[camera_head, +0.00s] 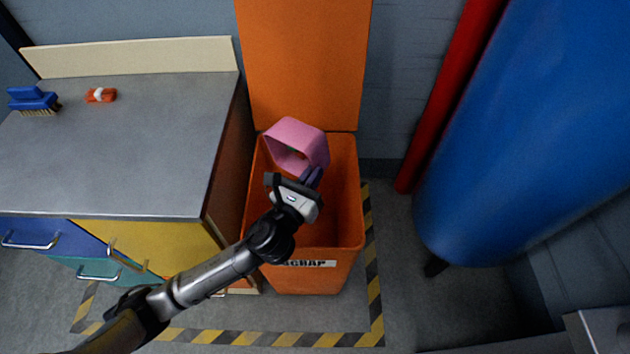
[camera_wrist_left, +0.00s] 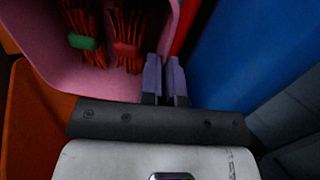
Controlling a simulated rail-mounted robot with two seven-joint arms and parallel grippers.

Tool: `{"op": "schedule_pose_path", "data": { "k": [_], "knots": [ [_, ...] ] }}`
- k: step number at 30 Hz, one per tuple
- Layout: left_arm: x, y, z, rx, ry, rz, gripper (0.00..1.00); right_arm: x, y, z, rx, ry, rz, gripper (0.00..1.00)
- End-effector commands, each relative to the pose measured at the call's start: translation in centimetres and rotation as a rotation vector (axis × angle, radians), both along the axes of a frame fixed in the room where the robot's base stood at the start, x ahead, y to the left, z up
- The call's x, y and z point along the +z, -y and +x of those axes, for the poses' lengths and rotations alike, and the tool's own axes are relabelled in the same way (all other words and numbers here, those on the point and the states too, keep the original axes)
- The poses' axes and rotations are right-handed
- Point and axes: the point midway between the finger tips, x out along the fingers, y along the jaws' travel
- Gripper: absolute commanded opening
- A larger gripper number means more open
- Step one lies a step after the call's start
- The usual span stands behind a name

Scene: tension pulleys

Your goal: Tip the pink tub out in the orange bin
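The pink tub (camera_head: 297,142) is held over the back of the open orange bin (camera_head: 344,262), tilted with its mouth towards the front of the bin. My left gripper (camera_head: 311,178) is shut on the tub's rim. In the left wrist view the purple fingertips (camera_wrist_left: 165,78) pinch the edge of the pink wall (camera_wrist_left: 38,62). Inside the tub I see red-brown bundles of strands, one with a green band (camera_wrist_left: 83,41) and one with a red band (camera_wrist_left: 127,48). The part of the bin's inside that shows looks empty. My right gripper is not in view.
The bin's orange lid (camera_head: 304,62) stands open at the back. A grey-topped cabinet (camera_head: 135,150) is on the left, with a blue brush (camera_head: 33,98) and a small orange item (camera_head: 101,95). A blue cylinder (camera_head: 530,130) and red pipe (camera_head: 440,100) stand on the right.

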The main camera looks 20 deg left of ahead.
Motion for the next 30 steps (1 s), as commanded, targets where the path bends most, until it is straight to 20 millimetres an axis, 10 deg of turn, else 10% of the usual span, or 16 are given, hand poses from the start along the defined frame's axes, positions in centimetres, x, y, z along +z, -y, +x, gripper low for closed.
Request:
{"op": "schedule_pose_path", "data": {
  "k": [7, 30],
  "knots": [
    [-1.0, -0.1, -0.7, -0.001, 0.122, -0.026, 0.00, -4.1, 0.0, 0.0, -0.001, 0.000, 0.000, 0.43],
    [-0.8, -0.4, -1.8, -0.001, 0.319, -0.067, 0.00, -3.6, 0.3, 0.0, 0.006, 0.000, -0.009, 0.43]
  ]
}}
